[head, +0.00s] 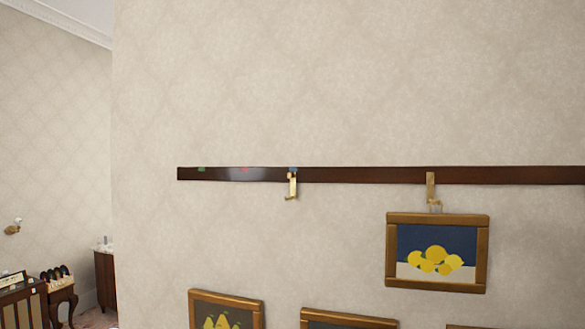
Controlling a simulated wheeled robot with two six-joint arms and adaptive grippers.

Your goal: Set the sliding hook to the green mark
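A dark wooden rail (350,174) runs along the patterned wall. A brass hook (292,186) hangs on it near the middle of the view, empty, just below a blue mark (293,169). The green mark (201,169) is near the rail's left end. A red mark (243,169) lies between the green and blue ones. A second brass hook (431,187) sits farther right, with a framed lemon picture (437,236) hanging below it. Neither of my grippers is in view.
More framed pictures hang lower down, including a pear picture (226,312) and one beside it (348,319). The wall between the rail and the pear picture is clear. Furniture (60,290) stands far off at the lower left.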

